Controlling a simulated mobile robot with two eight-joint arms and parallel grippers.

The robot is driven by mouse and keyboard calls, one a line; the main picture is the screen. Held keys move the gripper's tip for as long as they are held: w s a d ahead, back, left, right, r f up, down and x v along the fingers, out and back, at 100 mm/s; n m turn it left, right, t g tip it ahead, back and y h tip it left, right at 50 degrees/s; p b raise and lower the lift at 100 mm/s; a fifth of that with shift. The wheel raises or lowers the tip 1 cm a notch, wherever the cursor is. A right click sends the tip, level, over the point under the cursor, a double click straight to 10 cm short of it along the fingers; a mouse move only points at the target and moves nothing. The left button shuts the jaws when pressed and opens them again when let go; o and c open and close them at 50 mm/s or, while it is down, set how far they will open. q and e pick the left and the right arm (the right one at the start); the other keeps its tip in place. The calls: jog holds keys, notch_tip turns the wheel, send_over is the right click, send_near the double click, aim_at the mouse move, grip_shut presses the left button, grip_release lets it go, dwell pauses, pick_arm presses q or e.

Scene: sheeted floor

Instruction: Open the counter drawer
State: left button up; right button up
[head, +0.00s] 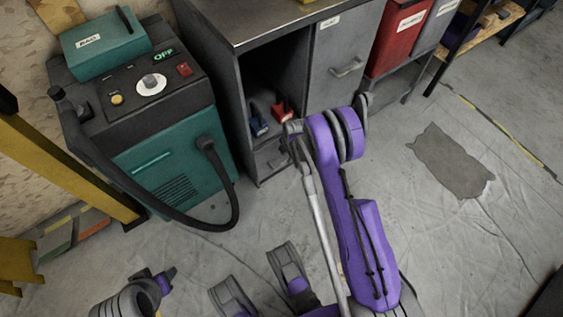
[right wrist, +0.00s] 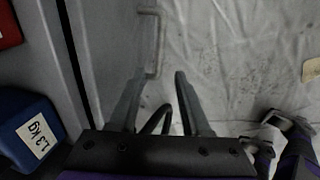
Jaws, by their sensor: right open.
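The counter's grey drawer front (head: 338,95) is to the right of the open shelf. It looks closed, flush with the counter (head: 250,18), and has a bar handle (head: 347,67). In the right wrist view the handle (right wrist: 156,42) is ahead of my right gripper (right wrist: 155,103). The gripper's two fingers are apart with nothing between them. The handle lies beyond the fingertips, apart from them. In the head view my purple right arm reaches low along the counter front and hides part of the drawer's lower area.
A blue weight (head: 258,122) and a red weight (head: 283,112) are in the open shelf. A green machine (head: 165,150) with a black hose stands left. A red bin (head: 398,35) is right of the drawer.

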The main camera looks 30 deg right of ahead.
aim_at(283, 163)
jog(key=f, duration=0.2)
jog(key=w+f+b, duration=0.1)
jog(key=f, duration=0.2)
jog(key=f+b, duration=0.1)
jog(key=f, duration=0.2)
jog(key=shift+w+a+f, duration=0.1)
jog(key=shift+w+f, duration=0.05)
jog(key=shift+w, duration=0.2)
grip_shut()
dwell(0.9)
